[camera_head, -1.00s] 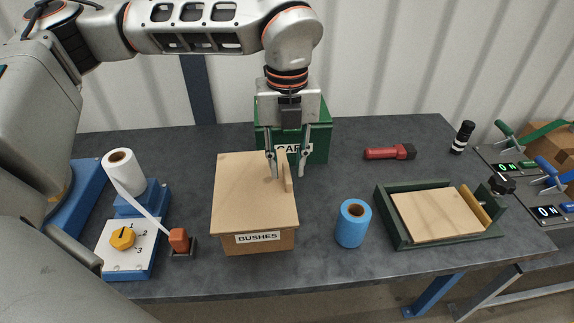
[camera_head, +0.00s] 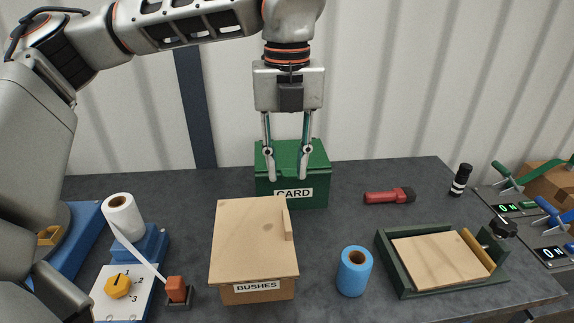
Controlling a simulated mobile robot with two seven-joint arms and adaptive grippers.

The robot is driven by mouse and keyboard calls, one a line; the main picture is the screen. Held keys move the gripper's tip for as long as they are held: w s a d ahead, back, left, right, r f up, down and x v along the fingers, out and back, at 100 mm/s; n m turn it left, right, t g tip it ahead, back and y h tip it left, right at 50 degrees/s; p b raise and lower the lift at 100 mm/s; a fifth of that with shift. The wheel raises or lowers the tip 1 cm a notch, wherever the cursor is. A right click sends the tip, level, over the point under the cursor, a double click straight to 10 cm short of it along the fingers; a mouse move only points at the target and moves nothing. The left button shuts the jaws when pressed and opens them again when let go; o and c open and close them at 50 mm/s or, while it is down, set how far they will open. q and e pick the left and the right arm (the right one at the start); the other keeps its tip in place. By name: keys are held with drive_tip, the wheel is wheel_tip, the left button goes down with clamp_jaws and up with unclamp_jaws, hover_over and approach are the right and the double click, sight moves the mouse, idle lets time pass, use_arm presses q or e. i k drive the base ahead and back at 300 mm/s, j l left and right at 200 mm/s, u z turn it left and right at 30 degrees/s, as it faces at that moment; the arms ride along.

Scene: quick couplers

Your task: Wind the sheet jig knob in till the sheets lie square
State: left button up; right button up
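The sheet jig (camera_head: 400,275) is a dark green open frame at the right of the bench. Pale brown sheets (camera_head: 436,259) lie in it, with a yellow-tan bar (camera_head: 478,250) along their right side. A black knob (camera_head: 503,228) stands at the jig's right end. I cannot tell how square the sheets lie. My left gripper (camera_head: 287,178) points down with its fingers apart and empty, in front of or over the green CARD box (camera_head: 315,165), well left of the jig. Whether it touches that box is unclear. My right gripper is out of view.
A wooden BUSHES box (camera_head: 245,245) with a lid stands front centre. A blue roll (camera_head: 354,272) stands between it and the jig. A red-handled tool (camera_head: 389,196) lies behind the jig.

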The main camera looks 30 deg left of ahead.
sight(503, 227)
drive_tip(key=k, duration=1)
